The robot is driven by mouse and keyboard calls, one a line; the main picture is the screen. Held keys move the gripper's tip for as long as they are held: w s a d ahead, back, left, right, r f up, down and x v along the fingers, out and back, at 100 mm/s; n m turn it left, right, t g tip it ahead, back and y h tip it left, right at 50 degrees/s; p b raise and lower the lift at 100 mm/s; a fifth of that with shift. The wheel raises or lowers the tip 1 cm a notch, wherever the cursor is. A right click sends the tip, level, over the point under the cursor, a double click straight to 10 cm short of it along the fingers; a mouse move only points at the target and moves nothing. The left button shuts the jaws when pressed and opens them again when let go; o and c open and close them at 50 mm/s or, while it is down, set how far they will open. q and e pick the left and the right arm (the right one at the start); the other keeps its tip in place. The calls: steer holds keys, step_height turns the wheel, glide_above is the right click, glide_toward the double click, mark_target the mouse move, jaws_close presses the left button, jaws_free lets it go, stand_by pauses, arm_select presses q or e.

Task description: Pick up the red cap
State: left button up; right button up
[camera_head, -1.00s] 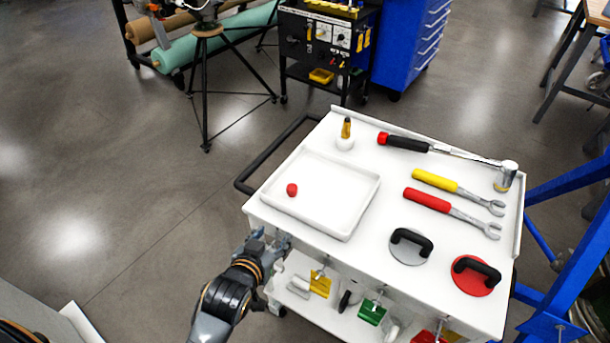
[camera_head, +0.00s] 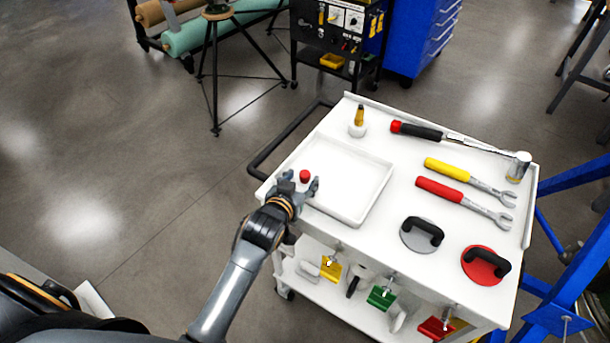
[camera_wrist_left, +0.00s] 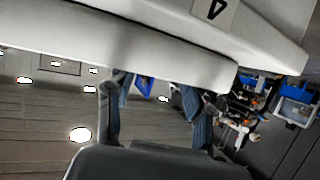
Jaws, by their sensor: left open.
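The small red cap (camera_head: 304,176) is in the left part of the white tray (camera_head: 346,162) on the white cart. My left gripper (camera_head: 300,182) is open at the tray's near left edge, with one finger on each side of the cap in the head view. I cannot tell how high the fingers are relative to the cap. In the left wrist view the two fingers (camera_wrist_left: 155,95) are apart with nothing between them, close to a white edge, and the cap does not show there. My right gripper is out of view.
On the cart are a white bottle with a brown top (camera_head: 358,122), a torque wrench (camera_head: 437,134), yellow (camera_head: 455,173) and red (camera_head: 450,193) wrenches, and grey (camera_head: 420,235) and red (camera_head: 483,264) handled discs. A black rail (camera_head: 262,158) edges the cart's left side. The floor left is clear.

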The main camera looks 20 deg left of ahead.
mark_target(304, 175)
arm_select(q)
steer(key=x, duration=0.3)
steer(key=shift+w+f, duration=0.15)
steer(key=shift+w, duration=0.15)
steer(key=c, duration=0.9)
steer(key=shift+c, duration=0.2)
